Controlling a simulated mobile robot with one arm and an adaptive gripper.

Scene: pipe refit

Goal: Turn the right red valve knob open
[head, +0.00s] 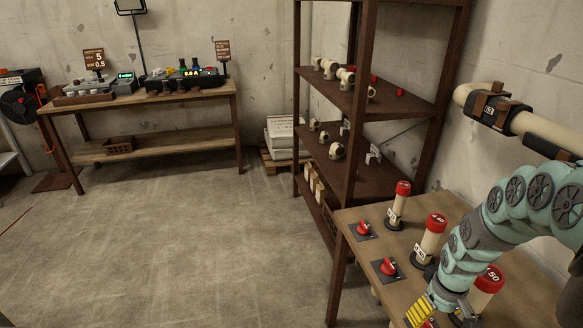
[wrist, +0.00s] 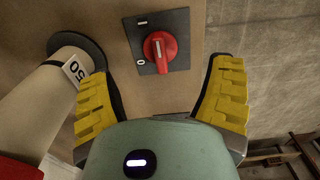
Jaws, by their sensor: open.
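A red valve knob (wrist: 164,49) sits on a dark square plate (wrist: 178,22) in the wrist view. The plate has a bar mark at its upper left and an O mark at lower left. A white line on the knob's grip runs roughly up and down in the picture. My gripper (wrist: 162,83) is open, its yellow fingers spread to either side below the knob, with nothing between them. In the head view my gripper (head: 420,312) is low at the bench's near end and largely hides what lies under it. Two other red knobs, a far one (head: 364,229) and a middle one (head: 388,267), show there.
A pipe marked 50 (wrist: 42,105) stands left of the knob in the wrist view. Red-capped upright pipes (head: 430,238) stand on the bench (head: 352,262) behind the knobs. A shelf rack (head: 340,190) rises beyond; the floor to the left is clear.

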